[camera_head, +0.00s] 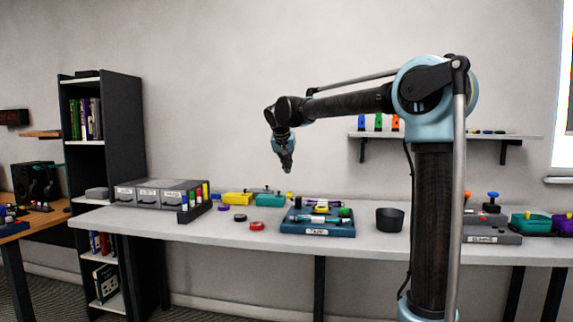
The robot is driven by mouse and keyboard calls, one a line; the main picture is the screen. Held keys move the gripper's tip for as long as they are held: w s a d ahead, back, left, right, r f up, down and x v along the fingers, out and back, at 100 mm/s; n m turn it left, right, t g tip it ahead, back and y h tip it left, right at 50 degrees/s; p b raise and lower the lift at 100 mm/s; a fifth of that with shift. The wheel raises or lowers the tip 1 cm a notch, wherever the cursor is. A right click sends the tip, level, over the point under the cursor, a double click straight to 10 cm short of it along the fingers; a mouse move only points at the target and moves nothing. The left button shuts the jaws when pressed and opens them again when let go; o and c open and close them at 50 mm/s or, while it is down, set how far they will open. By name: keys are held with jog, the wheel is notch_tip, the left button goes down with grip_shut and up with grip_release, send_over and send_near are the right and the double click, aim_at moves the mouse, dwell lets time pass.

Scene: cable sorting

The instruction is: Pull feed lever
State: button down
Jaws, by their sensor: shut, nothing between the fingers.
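My gripper (287,167) hangs from my arm in the middle of the view, pointing down. It is shut and empty, well above the white table (185,226) and touching nothing. A grey device (488,237) with a front label stands at the right part of the table, partly behind my arm's column. A blue-topped knob or handle (493,195) rises above it, and an orange tip (467,195) shows next to the column. I cannot tell which of these, if either, is the feed lever. My gripper is far to the left of both.
A blue labelled tray (318,229) holding several items and a black cup (390,219) stand mid-table. A grey drawer unit (158,195) stands at the left end. Teal and purple bins (530,223) are far right. A wall shelf (446,135) hangs behind my arm.

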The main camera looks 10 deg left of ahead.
jog(key=x, duration=0.4)
jog(key=shift+w+f, duration=0.2)
jog(key=shift+f, duration=0.15)
jog(key=f, duration=0.3)
jog(key=shift+s, duration=0.3)
jog(key=shift+s+f, duration=0.1)
jog(key=shift+f, duration=0.35)
jog(key=shift+d, duration=0.2)
